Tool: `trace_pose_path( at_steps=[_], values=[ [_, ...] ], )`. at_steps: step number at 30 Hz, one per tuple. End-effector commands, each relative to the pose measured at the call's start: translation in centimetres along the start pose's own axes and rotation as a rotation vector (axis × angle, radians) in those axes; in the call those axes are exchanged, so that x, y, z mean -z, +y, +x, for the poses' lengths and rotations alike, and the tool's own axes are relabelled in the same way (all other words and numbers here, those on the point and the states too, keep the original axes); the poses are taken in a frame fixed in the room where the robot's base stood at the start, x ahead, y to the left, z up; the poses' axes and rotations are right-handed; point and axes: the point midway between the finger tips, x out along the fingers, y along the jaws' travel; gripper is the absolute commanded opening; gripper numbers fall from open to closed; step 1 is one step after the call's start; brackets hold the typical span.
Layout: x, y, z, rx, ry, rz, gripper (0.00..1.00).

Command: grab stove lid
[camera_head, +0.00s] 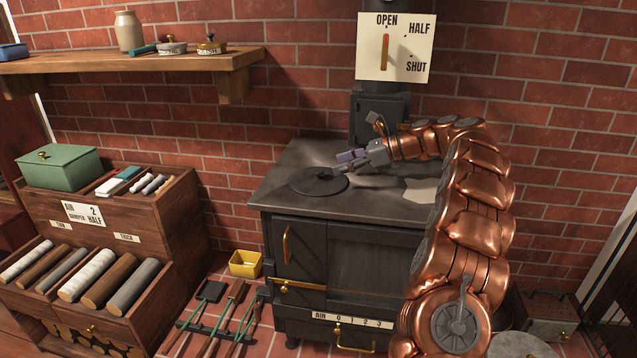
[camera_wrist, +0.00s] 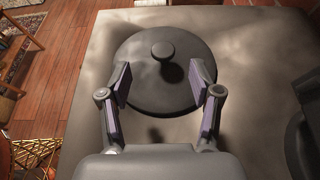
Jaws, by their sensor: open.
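The stove lid (camera_head: 312,182) is a dark round disc lying flat on the top of the black stove (camera_head: 285,165). In the wrist view the lid (camera_wrist: 150,91) shows whole-round with a small round knob (camera_wrist: 163,51) standing up from it. My gripper (camera_head: 343,162) is over the stove top at the lid's right side in the head view. In the wrist view my gripper (camera_wrist: 160,88) has its two purple-padded fingers spread apart over the near part of the lid, with nothing between them. The knob lies beyond the fingertips.
A damper sign with a pointer (camera_head: 395,47) hangs on the stovepipe behind. A pale patch (camera_head: 420,190) lies on the stove top right of my gripper. A wooden rack with logs (camera_head: 90,250), a yellow box (camera_head: 246,264) and fire tools (camera_head: 215,315) stand left. The stove's left front top is clear.

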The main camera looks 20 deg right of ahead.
Motion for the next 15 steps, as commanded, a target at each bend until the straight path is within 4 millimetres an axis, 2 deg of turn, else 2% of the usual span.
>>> trace_pose_path(
  at_steps=[15],
  values=[
    [0.2, -0.2, 4.5, -0.003, 0.001, 0.001, 0.64]
  ],
)
